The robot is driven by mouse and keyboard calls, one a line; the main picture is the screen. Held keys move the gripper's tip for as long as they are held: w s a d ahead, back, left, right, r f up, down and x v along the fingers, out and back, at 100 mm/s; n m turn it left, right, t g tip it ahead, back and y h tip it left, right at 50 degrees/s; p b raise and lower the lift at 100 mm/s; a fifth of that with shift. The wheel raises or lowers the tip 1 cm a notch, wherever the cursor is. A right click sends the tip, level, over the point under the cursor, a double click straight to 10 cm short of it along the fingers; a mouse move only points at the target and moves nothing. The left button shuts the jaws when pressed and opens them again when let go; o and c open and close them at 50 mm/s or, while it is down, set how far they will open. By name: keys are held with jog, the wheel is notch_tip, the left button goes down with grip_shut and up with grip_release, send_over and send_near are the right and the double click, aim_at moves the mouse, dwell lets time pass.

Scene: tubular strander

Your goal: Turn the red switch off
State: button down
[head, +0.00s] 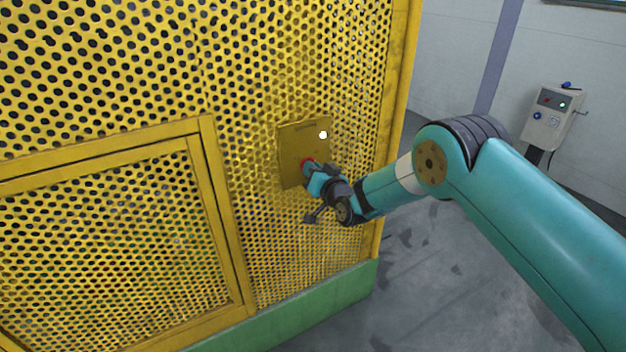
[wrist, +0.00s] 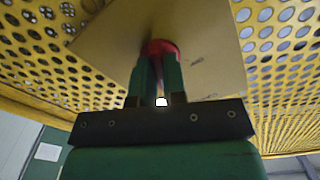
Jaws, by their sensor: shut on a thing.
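The red switch (head: 307,163) sits on a yellow plate (head: 291,141) fixed to the perforated yellow guard. In the wrist view the red switch (wrist: 160,47) shows at the ends of my gripper's fingers, on the bare plate (wrist: 205,50). My gripper (head: 310,169) reaches the plate from the lower right. In the wrist view my gripper (wrist: 159,65) has its two fingers on the switch, shut on it. The fingers hide part of the switch, so its exact turn angle cannot be told. A white light (head: 323,135) glows on the plate above the switch.
The perforated yellow guard (head: 90,70) fills the left, with a framed panel (head: 105,240) and a green base (head: 320,308). A grey control box (head: 553,118) stands at the far right. Grey floor (head: 440,290) is open to the guard's right.

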jog(key=shift+f+n+b, duration=0.1)
jog(key=shift+n+b, duration=6.8)
jog(key=shift+b, duration=1.5)
jog(key=shift+d, duration=0.1)
jog(key=c, duration=1.2)
grip_release()
